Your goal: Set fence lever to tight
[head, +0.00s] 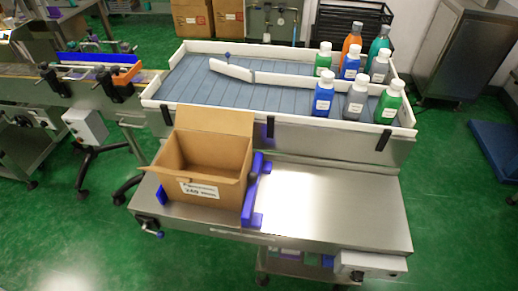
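A small dark lever with a blue knob (159,234) is on the front left corner of the steel table. It points down and to the right. I cannot read any tight or loose marking by it. Blue fence pieces stand beside an open cardboard box on the table: a tall one (256,190) on its right and a low one (162,194) on its left. Another small blue knob (228,54) sits on the angled white rail of the conveyor behind. I cannot tell which of these is the fence lever. Neither gripper is in view.
The open cardboard box (203,165) takes up the left of the steel table (340,212); the right is bare. Several bottles (355,98) stand on the grey conveyor (190,88) at right. A control box (368,262) hangs at the front right. Green floor is clear in front.

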